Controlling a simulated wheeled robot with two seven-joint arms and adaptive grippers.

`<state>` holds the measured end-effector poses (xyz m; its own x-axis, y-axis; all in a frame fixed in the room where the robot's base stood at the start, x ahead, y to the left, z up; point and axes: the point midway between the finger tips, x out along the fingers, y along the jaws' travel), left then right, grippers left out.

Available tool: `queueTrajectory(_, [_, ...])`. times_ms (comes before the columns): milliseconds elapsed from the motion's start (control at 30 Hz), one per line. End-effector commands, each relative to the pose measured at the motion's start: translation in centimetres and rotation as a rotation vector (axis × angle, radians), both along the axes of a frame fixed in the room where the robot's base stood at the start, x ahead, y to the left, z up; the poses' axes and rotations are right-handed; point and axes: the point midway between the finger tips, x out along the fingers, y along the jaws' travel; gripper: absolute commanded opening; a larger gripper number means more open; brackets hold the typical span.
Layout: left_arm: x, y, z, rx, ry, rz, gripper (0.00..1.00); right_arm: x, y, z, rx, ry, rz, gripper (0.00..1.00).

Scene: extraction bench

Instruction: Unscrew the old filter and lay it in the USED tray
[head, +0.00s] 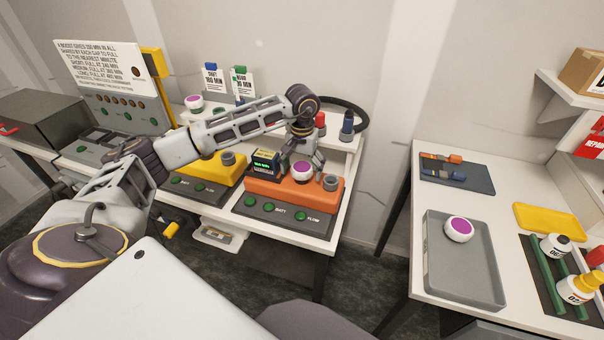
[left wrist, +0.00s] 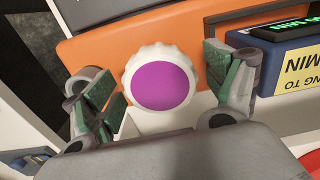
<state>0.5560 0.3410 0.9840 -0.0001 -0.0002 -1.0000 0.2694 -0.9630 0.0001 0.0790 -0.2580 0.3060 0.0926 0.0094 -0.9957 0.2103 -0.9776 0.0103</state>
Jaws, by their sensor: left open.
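A white filter with a ribbed rim and purple top (head: 302,172) is on the orange unit (head: 262,190) on the bench; I cannot tell how tightly it is seated. It also fills the middle of the left wrist view (left wrist: 160,85). My left gripper (head: 302,156) is above it, pointing down. In the left wrist view its open fingers stand on either side of the filter, with gaps visible. A grey tray (head: 437,285) on the right table holds another purple-topped filter (head: 459,229). No USED label is readable. My right gripper is out of view.
A small dark display box (head: 265,162) stands close left of the filter, and a grey cylinder (head: 330,182) close right. A yellow unit (head: 212,168) is further left. A yellow tray (head: 550,222) and bottles (head: 576,289) are beside the grey tray. A floor gap separates the tables.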

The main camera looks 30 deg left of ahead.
Motion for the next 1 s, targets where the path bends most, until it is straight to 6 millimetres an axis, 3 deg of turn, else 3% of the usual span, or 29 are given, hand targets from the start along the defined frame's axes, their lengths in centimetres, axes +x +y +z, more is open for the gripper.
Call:
queueTrajectory(633, [0.0, 0.0, -0.1, 0.0, 0.0, -0.369, 0.86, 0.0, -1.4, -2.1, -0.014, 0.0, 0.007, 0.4])
queueTrajectory(1000, [0.0, 0.0, 0.0, 0.0, 0.0, -0.415, 0.86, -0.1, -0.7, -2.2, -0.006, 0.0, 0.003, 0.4])
